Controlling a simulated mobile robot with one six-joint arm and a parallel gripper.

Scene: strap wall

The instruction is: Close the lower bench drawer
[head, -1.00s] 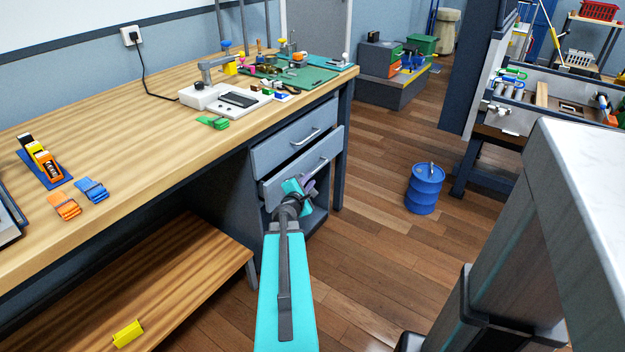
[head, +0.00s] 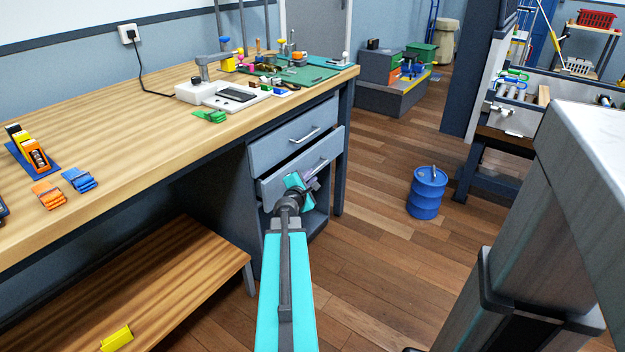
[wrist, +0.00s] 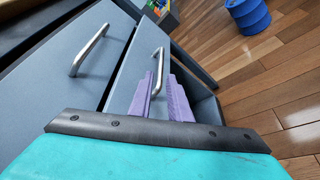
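The lower bench drawer (head: 274,187) sticks out a little from the cabinet under the workbench, with a dark gap above its front. Its bar handle (wrist: 158,68) also shows in the wrist view. The upper drawer (head: 280,146) above it looks shut. My gripper (head: 311,178) is at the lower drawer's front, by the handle. In the wrist view its two purple fingers (wrist: 161,82) stand apart, with the near end of the handle in line with the gap between them. I cannot tell whether they touch the handle or the drawer front.
The workbench (head: 130,150) carries tools and clips at the left. A low wooden shelf (head: 150,285) is below it. A blue drum (head: 427,193) stands on the floor to the right. Open wood floor lies between the drum and the cabinet.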

